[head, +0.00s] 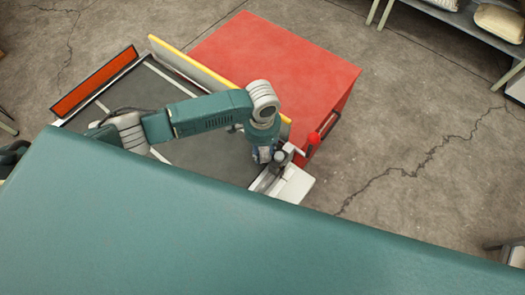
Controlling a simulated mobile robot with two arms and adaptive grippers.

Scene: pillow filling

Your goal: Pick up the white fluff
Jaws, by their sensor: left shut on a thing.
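My left arm comes in from the left, and its gripper (281,162) points down beside the near right corner of a red box. The gripper is small here and its fingers are partly hidden by the wrist. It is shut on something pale. A white piece (293,186) shows right below and beside the fingers. It looks flat and smooth, and I cannot tell whether it is the white fluff. No loose white fluff can be made out elsewhere. My right gripper is not in view.
The red box (275,60) with a dark side handle (330,124) stands behind the gripper. A yellow-edged panel (190,62) stands along its left side. A shelf with pale pillows (500,20) is at the top right. The cracked concrete floor (420,130) at right is clear.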

